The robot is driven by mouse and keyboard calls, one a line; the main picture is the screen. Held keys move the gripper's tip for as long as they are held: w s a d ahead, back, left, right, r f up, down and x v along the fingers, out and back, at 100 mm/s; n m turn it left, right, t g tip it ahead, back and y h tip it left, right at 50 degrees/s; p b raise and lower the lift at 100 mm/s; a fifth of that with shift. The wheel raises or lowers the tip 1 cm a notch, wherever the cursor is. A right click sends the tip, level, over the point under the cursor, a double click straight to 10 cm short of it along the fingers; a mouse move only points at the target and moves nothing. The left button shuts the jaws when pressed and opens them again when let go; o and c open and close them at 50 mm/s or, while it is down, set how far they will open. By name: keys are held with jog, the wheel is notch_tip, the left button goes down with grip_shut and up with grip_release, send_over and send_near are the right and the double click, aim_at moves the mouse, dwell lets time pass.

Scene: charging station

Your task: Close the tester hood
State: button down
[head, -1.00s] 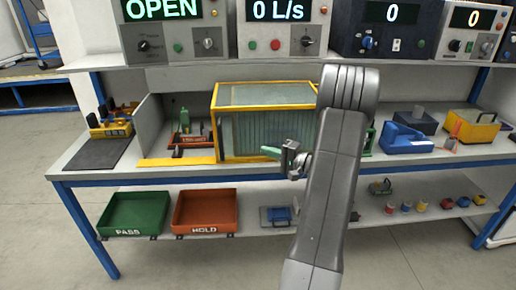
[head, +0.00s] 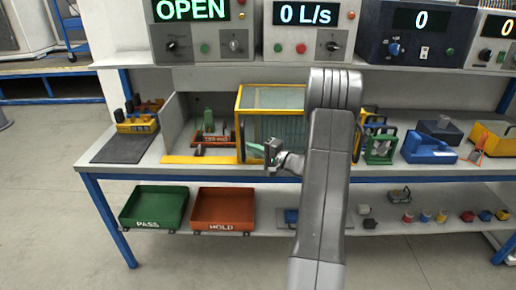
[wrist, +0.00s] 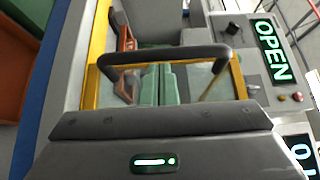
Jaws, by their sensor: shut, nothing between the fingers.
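The tester hood (head: 283,125), a clear box with a yellow frame, stands on the bench right of the red-and-green test fixture (head: 210,138). The fixture is uncovered, and a display above reads OPEN. My gripper (head: 258,149) appears in front of the hood's front panel, pointing left, its green fingers together and empty. In the wrist view the shut fingers (wrist: 159,82) lie just below a dark bar (wrist: 165,53), which spans the view in front of yellow framing. I cannot tell whether they touch it. My arm hides the hood's right part.
Instruments line the shelf above, including the OPEN display box (head: 202,30). A green PASS bin (head: 154,208) and a red HOLD bin (head: 222,210) sit on the lower shelf. A green device (head: 380,147) and a blue case (head: 428,148) stand right of my arm.

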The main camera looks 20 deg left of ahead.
jog(key=shift+a, duration=0.1)
jog(key=s+a+b, duration=0.3)
jog(key=a+b, duration=0.3)
jog(key=a, duration=0.4)
jog(key=s+a+b, duration=0.3)
jog(key=a+b, duration=0.3)
jog(key=a, duration=0.4)
jog(key=s+a+b, duration=0.4)
jog(key=a+b, duration=0.2)
jog(key=a, duration=0.4)
jog(key=shift+a+b, duration=0.3)
jog(key=shift+a, duration=0.05)
jog(key=shift+r, duration=0.15)
